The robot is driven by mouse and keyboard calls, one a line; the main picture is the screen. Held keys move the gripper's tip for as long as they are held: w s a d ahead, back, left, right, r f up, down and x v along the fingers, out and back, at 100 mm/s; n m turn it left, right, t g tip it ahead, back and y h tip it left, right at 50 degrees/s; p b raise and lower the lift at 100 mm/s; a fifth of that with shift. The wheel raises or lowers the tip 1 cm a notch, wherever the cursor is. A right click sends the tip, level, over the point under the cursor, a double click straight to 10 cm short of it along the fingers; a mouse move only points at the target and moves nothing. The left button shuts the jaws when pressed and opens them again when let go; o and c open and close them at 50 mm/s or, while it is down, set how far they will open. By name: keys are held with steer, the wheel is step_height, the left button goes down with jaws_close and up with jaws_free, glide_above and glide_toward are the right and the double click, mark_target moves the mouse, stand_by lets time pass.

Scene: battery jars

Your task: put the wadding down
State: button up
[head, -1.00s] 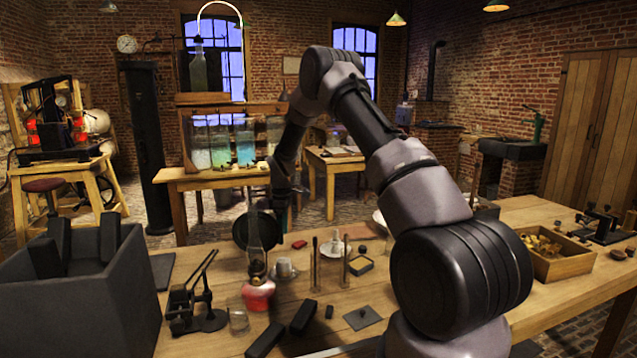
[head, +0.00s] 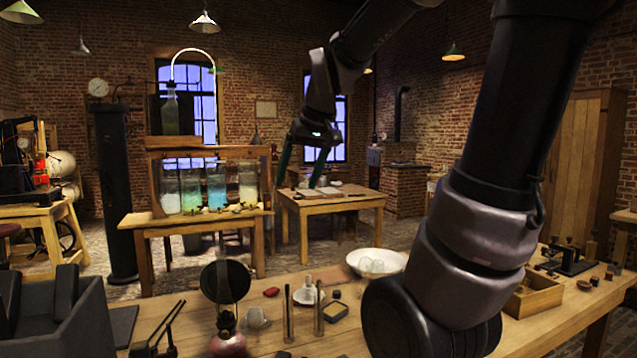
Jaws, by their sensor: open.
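My gripper (head: 302,170) is raised high in the head view, with its two greenish fingers spread apart and pointing down. No object shows between the fingers. From this view the fingers overlap the back table (head: 352,205), but they appear well above the front bench. I cannot pick out the wadding with certainty. A dark tin with a pale yellow top (head: 335,311) lies on the front bench (head: 385,328), but I cannot tell what its top is made of.
A wooden box (head: 533,294) stands at the right. Glass jars (head: 217,187) with coloured liquids stand on a table behind.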

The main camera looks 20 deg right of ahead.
steer(key=s+m+t, duration=0.1)
steer(key=s+m, duration=0.2)
steer(key=s, duration=0.7)
steer(key=shift+s+m+t, duration=0.2)
steer(key=shift+m+t, duration=0.2)
steer(key=shift+d, duration=0.1)
stand_by(0.3)
